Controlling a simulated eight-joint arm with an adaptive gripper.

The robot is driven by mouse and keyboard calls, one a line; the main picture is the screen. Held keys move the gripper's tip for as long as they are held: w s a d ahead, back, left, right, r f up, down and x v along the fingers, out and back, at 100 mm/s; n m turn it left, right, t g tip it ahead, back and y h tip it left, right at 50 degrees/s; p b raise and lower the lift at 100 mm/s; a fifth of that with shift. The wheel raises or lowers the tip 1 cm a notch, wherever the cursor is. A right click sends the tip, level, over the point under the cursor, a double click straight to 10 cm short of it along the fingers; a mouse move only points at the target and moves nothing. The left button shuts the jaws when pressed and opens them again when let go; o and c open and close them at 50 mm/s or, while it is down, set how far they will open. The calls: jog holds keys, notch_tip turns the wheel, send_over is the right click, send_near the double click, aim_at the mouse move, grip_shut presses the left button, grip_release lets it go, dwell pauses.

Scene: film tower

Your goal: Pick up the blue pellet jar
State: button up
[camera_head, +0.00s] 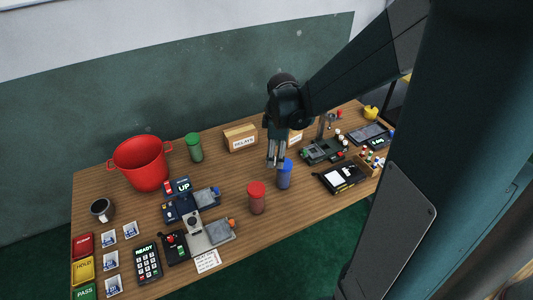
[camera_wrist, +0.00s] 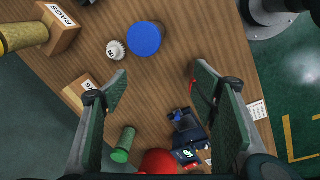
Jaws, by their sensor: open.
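The blue pellet jar (camera_head: 284,176) stands upright on the wooden table, right of the red jar (camera_head: 257,198). In the wrist view its round blue lid (camera_wrist: 146,39) shows from above, beyond my fingertips and between their lines. My gripper (camera_head: 276,163) points down just above and left of the blue jar, its fingers overlapping the view near the lid. In the wrist view my gripper (camera_wrist: 160,88) is open, with bare table between the fingers. No contact with the jar shows. A red edge, probably the red jar, is partly hidden behind the right finger.
A green jar (camera_head: 194,147) and red pot (camera_head: 142,165) stand at the back left, with a RELAYS box (camera_head: 241,138) behind. A small white ribbed round thing (camera_wrist: 116,50) lies beside the blue lid. Devices stand to the right, including a black-and-white one (camera_head: 340,177).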

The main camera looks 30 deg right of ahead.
aim_at(284, 174)
jog(key=d+f+n, duration=0.1)
jog(key=f, duration=0.2)
jog(key=w+d+f+n+g, duration=0.1)
jog(key=d+f, duration=0.1)
jog(key=f, duration=0.2)
jog(key=w+d+f+n+b, duration=0.1)
jog(key=d+f, duration=0.1)
jog(key=f, duration=0.1)
jog(key=shift+w+d+f, duration=0.15)
jog(key=shift+d+f, duration=0.1)
jog(key=shift+f, duration=0.05)
jog(key=shift+f, duration=0.1)
jog(key=shift+f+b, duration=0.3)
jog(key=shift+f, duration=0.9)
jog(key=shift+f, duration=0.1)
jog(key=shift+d+f+b, duration=0.1)
jog(key=shift+f+b, duration=0.3)
jog(key=shift+f, duration=2.1)
jog(key=c, duration=1.1)
jog(key=shift+c, duration=0.2)
